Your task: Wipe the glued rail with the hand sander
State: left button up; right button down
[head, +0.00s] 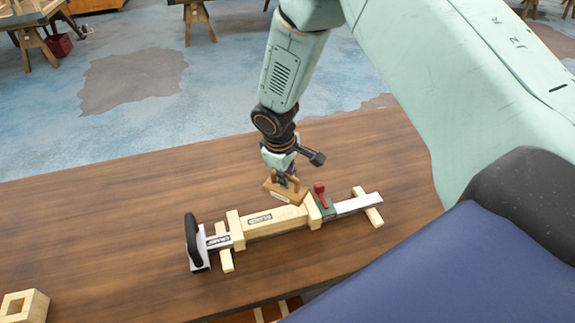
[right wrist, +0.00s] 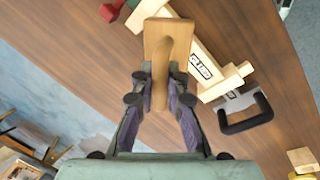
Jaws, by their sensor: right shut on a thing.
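My right gripper (head: 286,181) is shut on the hand sander (head: 283,192), a flat wooden block with a raised wooden handle. In the right wrist view the gripper (right wrist: 160,98) has its fingers on both sides of the sander's handle (right wrist: 160,75). The glued rail (head: 276,222) is a pale wooden bar with a printed label, held lengthwise in a clamp on the table. The sander overlaps the rail's far right part in the picture; I cannot tell whether they touch. The labelled rail also shows in the right wrist view (right wrist: 201,67). My left gripper is not in view.
The clamp has a black handle (head: 192,241) at the left and a red lever (head: 320,194) at the right. Pale wooden strips (head: 368,207) lie under it. A wooden frame piece (head: 24,306) stands at the table's left. The table (head: 110,210) is clear between.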

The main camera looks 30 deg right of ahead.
aim_at(285, 190)
jog(key=shift+a, duration=0.25)
jog(key=shift+f, duration=0.1)
jog(key=shift+d+f, duration=0.15)
jog(key=shift+f, duration=0.15)
jog(key=f, duration=0.1)
jog(key=d+f+b, duration=0.1)
jog(key=shift+d+f, duration=0.1)
jog(key=shift+f, duration=0.2)
jog(key=f+b, duration=0.1)
jog(key=a+f+b, duration=0.1)
jog(key=b, duration=0.1)
jog(key=shift+a+f, duration=0.15)
jog(key=shift+f, duration=0.05)
jog(key=shift+d+f+b, duration=0.25)
jog(key=shift+f+b, duration=0.1)
jog(key=shift+f, duration=0.2)
jog(key=shift+d+f+b, duration=0.25)
jog(key=shift+f+b, duration=0.05)
jog(key=shift+f, duration=0.4)
jog(key=shift+s+d, duration=0.1)
